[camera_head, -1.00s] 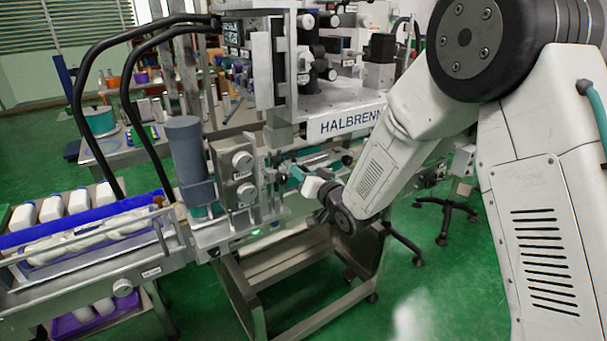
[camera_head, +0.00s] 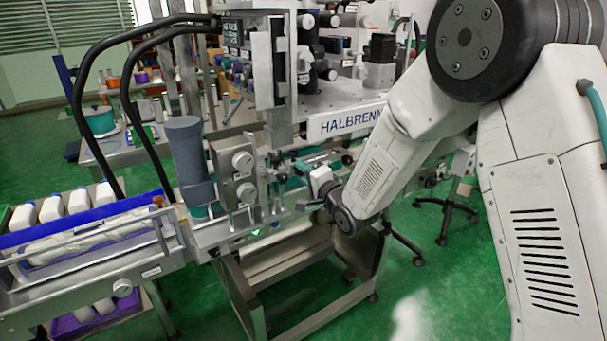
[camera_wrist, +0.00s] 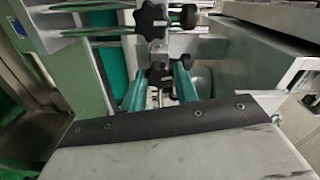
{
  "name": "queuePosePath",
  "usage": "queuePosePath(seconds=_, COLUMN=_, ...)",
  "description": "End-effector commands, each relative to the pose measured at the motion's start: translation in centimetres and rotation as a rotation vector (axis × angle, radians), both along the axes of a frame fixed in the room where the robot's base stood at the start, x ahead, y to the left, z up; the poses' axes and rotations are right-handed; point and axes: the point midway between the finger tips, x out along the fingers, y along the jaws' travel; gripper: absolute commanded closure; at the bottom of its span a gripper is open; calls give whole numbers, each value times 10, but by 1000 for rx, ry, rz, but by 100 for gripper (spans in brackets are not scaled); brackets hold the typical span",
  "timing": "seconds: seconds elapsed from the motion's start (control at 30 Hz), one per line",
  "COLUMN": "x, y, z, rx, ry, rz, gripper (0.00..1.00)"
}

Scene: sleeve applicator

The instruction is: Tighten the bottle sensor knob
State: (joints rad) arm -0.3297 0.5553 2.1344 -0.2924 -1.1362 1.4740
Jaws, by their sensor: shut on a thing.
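My gripper (camera_wrist: 160,92) has two teal fingers in the wrist view. They are shut on a small dark knob (camera_wrist: 161,74), taken to be the bottle sensor knob, below a grey clamp block; the fingers hide part of it. In the head view my gripper (camera_head: 304,188) reaches in at the conveyor rail of the labelling machine, and the knob is too small to make out there.
A black star knob (camera_wrist: 151,18) and a round black knob (camera_wrist: 188,16) sit just beyond the clamp, on metal rods. A grey drum unit (camera_head: 188,150) stands left of my gripper. White bottles (camera_head: 78,201) lie in a blue-edged tray at left.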

Motion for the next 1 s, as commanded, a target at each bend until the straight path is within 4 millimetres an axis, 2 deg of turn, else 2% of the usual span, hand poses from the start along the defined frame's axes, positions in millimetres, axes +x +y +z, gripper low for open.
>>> queuePosePath(seconds=0.4, x=0, y=-1, z=-1, rx=169, ry=118, rz=-1, gripper=93)
queuePosePath(seconds=0.97, x=0, y=-1, z=-1, rx=197, ry=137, rz=-2, gripper=93)
queuePosePath(seconds=1.0, x=0, y=-1, z=-1, rx=197, ry=137, rz=-2, gripper=68)
